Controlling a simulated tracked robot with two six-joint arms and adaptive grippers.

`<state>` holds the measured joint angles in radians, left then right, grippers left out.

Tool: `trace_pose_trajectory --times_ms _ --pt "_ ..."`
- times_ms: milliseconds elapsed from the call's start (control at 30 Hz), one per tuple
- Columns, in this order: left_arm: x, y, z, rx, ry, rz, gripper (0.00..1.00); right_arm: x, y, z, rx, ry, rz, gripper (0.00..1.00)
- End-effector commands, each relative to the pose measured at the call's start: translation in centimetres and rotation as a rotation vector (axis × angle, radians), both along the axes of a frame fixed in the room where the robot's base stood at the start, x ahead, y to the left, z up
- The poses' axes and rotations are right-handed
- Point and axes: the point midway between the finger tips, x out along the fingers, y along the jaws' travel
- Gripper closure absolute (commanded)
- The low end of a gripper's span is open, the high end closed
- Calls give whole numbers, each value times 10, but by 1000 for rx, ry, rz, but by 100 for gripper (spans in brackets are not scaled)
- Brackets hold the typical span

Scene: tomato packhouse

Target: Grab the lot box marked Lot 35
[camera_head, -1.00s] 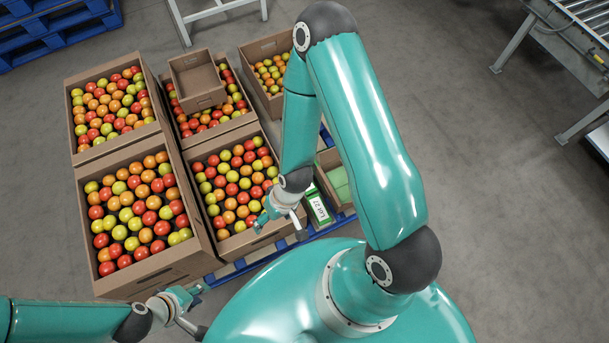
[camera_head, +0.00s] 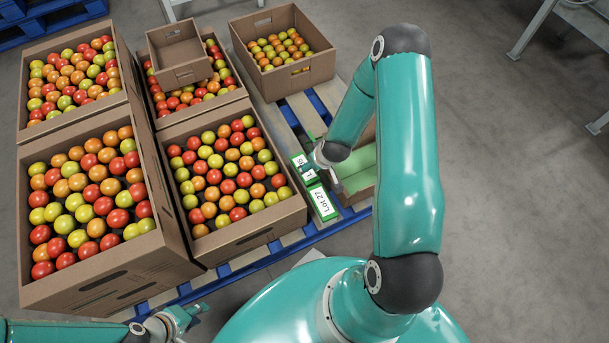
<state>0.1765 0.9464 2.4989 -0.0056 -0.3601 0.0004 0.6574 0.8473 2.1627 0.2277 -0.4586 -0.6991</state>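The nearer box (camera_head: 322,203) reads Lot 27. The farther box (camera_head: 298,161) has a label partly covered by my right gripper, and I cannot read its number. My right gripper (camera_head: 322,176) is at these boxes, one finger over the farther box and a grey finger beside the Lot 27 box. My wrist hides much of it, so I cannot tell whether it grips anything.
Cardboard crates of tomatoes (camera_head: 240,236) fill the blue pallet (camera_head: 262,262). A small empty carton (camera_head: 178,74) sits atop the back middle crate. A box with green contents (camera_head: 362,160) stands partly hidden behind my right arm.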

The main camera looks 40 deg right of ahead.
Motion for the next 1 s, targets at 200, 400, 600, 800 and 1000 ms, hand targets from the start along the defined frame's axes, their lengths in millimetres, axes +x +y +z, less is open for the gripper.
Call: trace_pose_trajectory --times_ms 200,400,600,800,1000 --pt "0 0 -17 0 0 0 70 16 -3 -46 3 1 0 12" --pt "0 0 -29 0 0 0 70 31 -7 -81 3 1 0 12" --pt "0 0 -33 0 0 0 70 38 -9 -94 2 1 1 12" --pt "0 0 -43 0 0 0 70 47 -10 -110 2 0 0 12" --pt "0 0 -56 0 0 0 70 61 -14 -134 3 0 -1 12"
